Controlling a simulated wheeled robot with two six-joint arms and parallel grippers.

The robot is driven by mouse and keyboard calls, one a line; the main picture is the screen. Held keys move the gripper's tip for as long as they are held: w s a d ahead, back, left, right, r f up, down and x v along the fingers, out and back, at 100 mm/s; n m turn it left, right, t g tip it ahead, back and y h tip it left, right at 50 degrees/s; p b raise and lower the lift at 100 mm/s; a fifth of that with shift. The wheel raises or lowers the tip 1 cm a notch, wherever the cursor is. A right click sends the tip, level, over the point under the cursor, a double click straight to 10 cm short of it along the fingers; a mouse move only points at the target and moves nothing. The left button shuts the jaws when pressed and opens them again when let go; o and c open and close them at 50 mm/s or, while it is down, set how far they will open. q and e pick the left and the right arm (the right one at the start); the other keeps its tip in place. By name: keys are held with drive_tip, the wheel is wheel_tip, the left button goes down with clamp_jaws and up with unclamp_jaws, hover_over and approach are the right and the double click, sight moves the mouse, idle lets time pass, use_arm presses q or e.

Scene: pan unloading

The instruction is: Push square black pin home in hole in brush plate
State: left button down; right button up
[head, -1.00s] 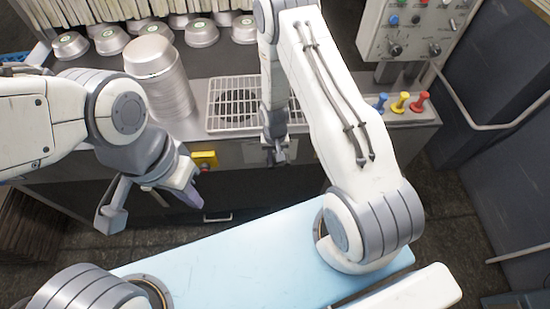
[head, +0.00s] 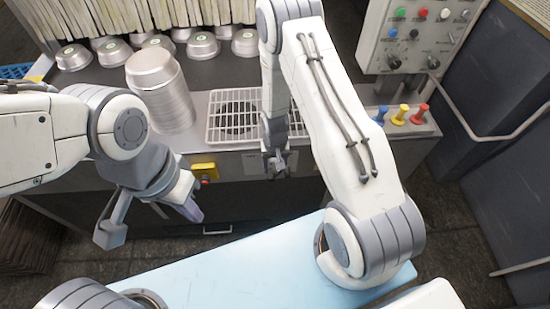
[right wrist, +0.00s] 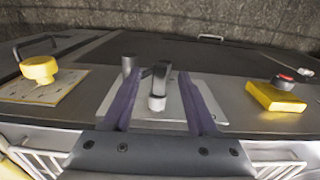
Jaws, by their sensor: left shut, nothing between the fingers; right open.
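The brush plate (right wrist: 214,103) appears as a pale grey plate on the counter's front in the right wrist view. A dark grey piece with a paler end (right wrist: 158,86) stands out from it, and a short grey cylinder (right wrist: 128,68) is beside it. I cannot tell for sure which is the square black pin. My right gripper (right wrist: 160,103) has its purple fingers open on either side of the dark piece, with gaps to it. In the head view, my right gripper (head: 277,168) is at the counter's front. My left gripper (head: 190,211) is shut and empty, lower left.
A yellow box with a red button (head: 205,172) is between the grippers on the counter front. A yellow knob (right wrist: 39,69) is at left in the wrist view. Stacked pans (head: 160,90) and a wire grid (head: 228,115) are on the counter. A control box (head: 415,35) stands back right.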

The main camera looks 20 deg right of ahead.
wheel_tip(320, 180, up, 9)
drive_tip(key=b, duration=0.2)
drive_tip(key=shift+r, duration=0.15)
drive_tip(key=shift+a, duration=0.1)
idle(0.3)
